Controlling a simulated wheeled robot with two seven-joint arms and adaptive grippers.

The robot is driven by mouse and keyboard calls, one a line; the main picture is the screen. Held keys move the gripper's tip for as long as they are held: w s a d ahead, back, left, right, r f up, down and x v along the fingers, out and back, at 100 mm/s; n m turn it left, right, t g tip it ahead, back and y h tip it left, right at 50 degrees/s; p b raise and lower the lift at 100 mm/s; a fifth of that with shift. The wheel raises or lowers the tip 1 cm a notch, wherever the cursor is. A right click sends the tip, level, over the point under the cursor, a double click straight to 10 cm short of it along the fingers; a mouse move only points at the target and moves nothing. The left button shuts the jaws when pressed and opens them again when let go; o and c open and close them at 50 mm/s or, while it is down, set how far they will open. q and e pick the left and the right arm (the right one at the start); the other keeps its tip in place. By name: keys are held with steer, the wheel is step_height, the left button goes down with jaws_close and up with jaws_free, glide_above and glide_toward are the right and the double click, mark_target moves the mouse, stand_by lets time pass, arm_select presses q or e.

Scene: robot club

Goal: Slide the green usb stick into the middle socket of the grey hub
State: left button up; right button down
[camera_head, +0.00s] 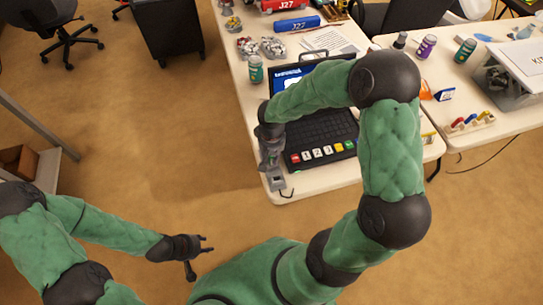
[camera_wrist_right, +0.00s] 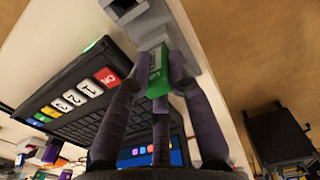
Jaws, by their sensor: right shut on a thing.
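The green usb stick (camera_wrist_right: 159,80) is between the fingers of my right gripper (camera_wrist_right: 158,88), which is shut on it. The far end of the stick points at the grey hub (camera_wrist_right: 150,24) and lies close to it. I cannot tell whether it touches or enters a socket. My left gripper (camera_head: 204,245) is open and empty, over the floor left of the table.
A black laptop (camera_head: 325,128) with a row of coloured and numbered keys (camera_head: 320,153) lies right beside the hub. A green can (camera_head: 255,70) stands behind on the table's left edge (camera_head: 240,85). A second table (camera_head: 470,80) with cans and a box is to the right.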

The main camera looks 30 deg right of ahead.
steer(key=shift+f, duration=0.15)
steer(key=c, duration=1.1)
jaws_free()
steer(key=shift+o, duration=0.2)
steer(key=o, duration=0.4)
steer(key=shift+r+p, duration=2.4)
steer(key=shift+r, duration=1.15)
steer(key=shift+f, duration=0.1)
